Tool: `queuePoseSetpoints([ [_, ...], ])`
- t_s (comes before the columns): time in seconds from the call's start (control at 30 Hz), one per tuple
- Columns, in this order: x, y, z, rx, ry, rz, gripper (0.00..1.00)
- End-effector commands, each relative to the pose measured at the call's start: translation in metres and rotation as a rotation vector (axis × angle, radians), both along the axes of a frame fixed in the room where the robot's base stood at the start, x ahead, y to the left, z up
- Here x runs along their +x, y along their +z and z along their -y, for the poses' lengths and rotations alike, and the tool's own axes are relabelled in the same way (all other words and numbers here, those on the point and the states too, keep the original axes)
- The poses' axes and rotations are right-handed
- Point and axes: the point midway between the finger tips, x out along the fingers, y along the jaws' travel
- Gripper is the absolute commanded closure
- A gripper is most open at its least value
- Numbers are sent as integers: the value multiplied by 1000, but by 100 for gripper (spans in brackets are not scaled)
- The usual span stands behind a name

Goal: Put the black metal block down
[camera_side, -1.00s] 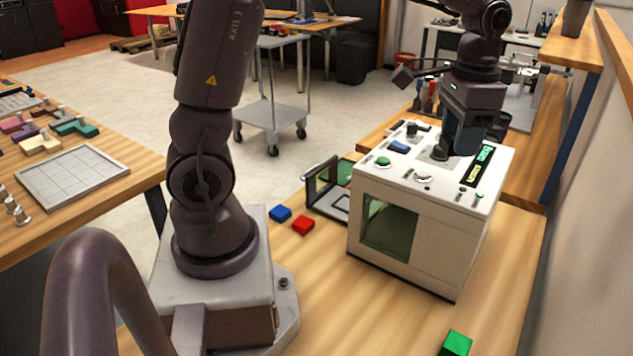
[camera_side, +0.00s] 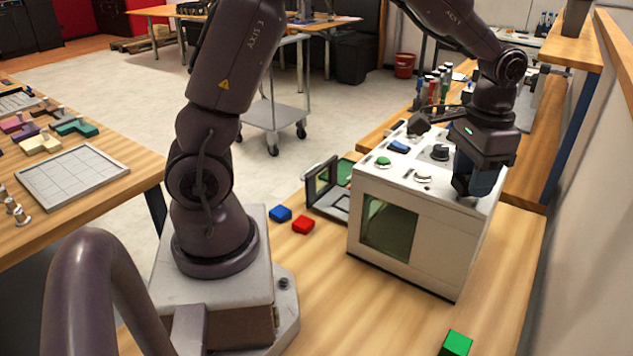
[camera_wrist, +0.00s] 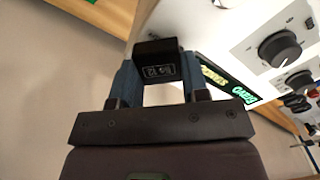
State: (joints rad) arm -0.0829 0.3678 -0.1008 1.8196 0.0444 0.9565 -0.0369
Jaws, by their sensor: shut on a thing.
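My gripper (camera_side: 476,184) is above the front right part of the white laser marker's top (camera_side: 424,167). In the wrist view my gripper (camera_wrist: 158,75) is shut on the black metal block (camera_wrist: 158,58), which sits between the two blue-grey fingertips and has small pale markings on its face. In the side view the block is hidden or cannot be told apart from the dark fingers. In the wrist view the machine's lit green display (camera_wrist: 228,88) and a black knob (camera_wrist: 280,48) lie to the right of the block.
A green block (camera_side: 456,343) lies at the front right. Bare wood lies in front of the machine. A wall (camera_side: 585,240) stands at the right.

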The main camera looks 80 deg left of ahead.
Motion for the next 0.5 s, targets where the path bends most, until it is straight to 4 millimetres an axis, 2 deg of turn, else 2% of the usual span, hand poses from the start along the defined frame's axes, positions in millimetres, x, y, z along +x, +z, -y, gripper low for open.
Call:
queuePoseSetpoints([
  [0.2, 1, 8, 0, 0, 0, 4, 83],
  [0.5, 0, 53, -4, 0, 10, 3, 83],
])
